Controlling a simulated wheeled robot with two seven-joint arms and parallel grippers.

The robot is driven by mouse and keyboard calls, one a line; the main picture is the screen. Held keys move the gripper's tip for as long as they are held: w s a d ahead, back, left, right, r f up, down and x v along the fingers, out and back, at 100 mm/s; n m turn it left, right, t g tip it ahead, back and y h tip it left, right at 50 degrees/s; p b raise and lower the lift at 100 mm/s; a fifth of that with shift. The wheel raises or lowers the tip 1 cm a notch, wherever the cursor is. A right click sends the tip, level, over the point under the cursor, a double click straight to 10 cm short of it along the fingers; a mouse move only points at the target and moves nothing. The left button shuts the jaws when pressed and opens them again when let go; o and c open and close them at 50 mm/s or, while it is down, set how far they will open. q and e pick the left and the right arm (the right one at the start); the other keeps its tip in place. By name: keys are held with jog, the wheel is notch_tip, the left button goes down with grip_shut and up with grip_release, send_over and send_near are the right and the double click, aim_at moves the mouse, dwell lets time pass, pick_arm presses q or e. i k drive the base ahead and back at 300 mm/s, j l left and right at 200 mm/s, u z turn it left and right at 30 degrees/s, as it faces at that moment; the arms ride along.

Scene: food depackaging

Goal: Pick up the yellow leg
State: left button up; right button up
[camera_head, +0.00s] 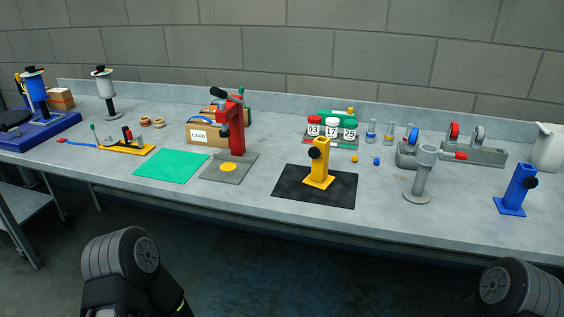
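The yellow leg (320,165) stands upright on a black mat (285,188), right of the middle of the bench. It has a flat yellow foot, a square post and a black knob near its top. Nothing touches it from above. Parts of my two arms show at the lower left and lower right corners, below the bench's front edge and well away from the leg. Neither gripper's fingers can be seen.
A red press (233,130) on a grey plate stands left of the mat. A grey post (424,170) and a blue leg (516,190) stand to the right. Lidded jars (331,130) are behind the yellow leg. The green mat (170,166) is bare.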

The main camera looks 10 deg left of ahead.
aim_at(319, 178)
jog(key=i+j, duration=0.15)
jog(key=j, duration=0.25)
jog(key=i+j, duration=0.2)
jog(key=j, duration=0.2)
jog(key=i+j+z, duration=0.1)
jog(key=j+z, duration=0.25)
jog(key=z, duration=1.15)
